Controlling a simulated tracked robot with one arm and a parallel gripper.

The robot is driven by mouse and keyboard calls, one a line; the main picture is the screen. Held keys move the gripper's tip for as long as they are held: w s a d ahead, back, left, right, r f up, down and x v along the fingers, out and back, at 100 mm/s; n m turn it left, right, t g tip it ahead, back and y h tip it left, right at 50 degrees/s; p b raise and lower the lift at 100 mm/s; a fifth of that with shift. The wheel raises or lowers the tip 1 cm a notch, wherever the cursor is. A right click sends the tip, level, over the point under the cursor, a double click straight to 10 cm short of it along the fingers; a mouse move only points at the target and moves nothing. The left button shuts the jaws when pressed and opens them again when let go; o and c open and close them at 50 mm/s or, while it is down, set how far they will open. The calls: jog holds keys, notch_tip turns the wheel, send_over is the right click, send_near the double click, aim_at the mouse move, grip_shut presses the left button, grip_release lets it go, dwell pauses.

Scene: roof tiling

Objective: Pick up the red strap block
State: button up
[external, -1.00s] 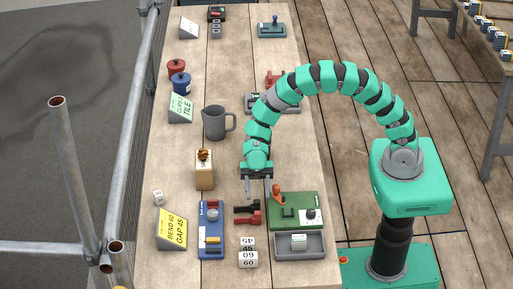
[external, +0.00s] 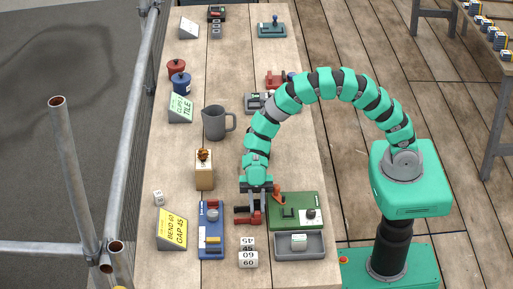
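The red strap block (external: 247,219) lies on the wooden table between the blue fixture (external: 211,232) and the green fixture (external: 297,223). A black piece (external: 241,209) lies just behind it. My gripper (external: 257,205) points down, with its fingertips at the right part of the red block. The fingers overlap the block in this view. I cannot tell whether they are closed on it or only around it. The block appears to be at table level.
White number blocks (external: 248,252) stand in front. A grey tray (external: 313,246) adjoins the green fixture. A yellow sign (external: 172,228) stands left, and a wooden block (external: 204,172) and grey jug (external: 214,122) stand behind. A scaffold rail (external: 130,130) runs along the left table edge.

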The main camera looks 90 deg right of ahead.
grip_shut()
